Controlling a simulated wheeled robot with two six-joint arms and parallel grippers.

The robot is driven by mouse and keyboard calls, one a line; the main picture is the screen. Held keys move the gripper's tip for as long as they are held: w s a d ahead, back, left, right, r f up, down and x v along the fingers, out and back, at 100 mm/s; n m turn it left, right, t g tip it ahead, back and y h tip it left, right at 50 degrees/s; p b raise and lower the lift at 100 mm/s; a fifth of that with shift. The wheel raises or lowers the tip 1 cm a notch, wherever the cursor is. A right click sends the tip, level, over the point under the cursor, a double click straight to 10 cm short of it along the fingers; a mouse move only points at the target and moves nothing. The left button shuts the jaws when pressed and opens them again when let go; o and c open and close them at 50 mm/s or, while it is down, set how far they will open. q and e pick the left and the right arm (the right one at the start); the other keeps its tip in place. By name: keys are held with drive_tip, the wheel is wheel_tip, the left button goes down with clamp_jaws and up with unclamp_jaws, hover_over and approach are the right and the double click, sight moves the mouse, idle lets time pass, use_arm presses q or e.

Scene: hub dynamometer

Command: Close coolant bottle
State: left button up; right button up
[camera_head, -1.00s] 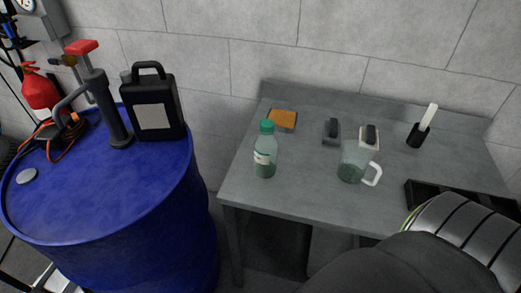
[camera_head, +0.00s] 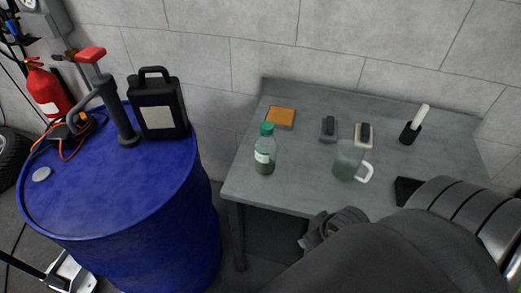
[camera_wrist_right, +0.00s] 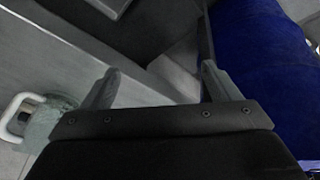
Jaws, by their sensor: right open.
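The coolant bottle (camera_head: 264,155) is clear with a white label and stands upright near the front left of the grey table (camera_head: 240,190). A green cap (camera_head: 267,129) sits on its top; I cannot tell if it is tight. My right gripper comes in from the lower right of the head view, mostly behind my own arm, with a part showing at the table's front edge, right of the bottle. In the right wrist view the right gripper (camera_wrist_right: 160,85) has its fingers apart with nothing between them. The bottle is not seen in that view. My left gripper is not in view.
A clear jug (camera_head: 347,160) with a white handle stands right of the bottle; it also shows in the wrist view (camera_wrist_right: 45,122). Behind lie an orange sponge (camera_head: 280,117) and small dark blocks. A blue drum (camera_head: 120,200) with a black canister (camera_head: 158,105) stands left.

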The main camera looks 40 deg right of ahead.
drive_tip(key=w+d+r+n+t+y, duration=0.1)
drive_tip(key=w+r+t, duration=0.1)
drive_tip(key=w, duration=0.1)
drive_tip(key=w+d+r+n+t+y, duration=0.1)
drive_tip(key=w+r+t, duration=0.1)
drive_tip(key=w+d+r+n+t+y, duration=0.1)
drive_tip(key=w+r+t, duration=0.1)
drive_tip(key=w, duration=0.1)
drive_tip(key=shift+w+d, duration=0.3)
drive_tip(key=shift+w, duration=0.05)
drive_tip(key=w+d+r+n+t+y, duration=0.1)
drive_tip(key=w+d+r+t+y, duration=0.1)
drive_tip(key=r, duration=0.5)
drive_tip(key=w+d+t, duration=0.1)
drive_tip(key=w, duration=0.1)
drive_tip(key=shift+w+y, duration=0.3)
drive_tip(key=shift+y, duration=0.1)
drive_tip(key=shift+r, duration=0.1)
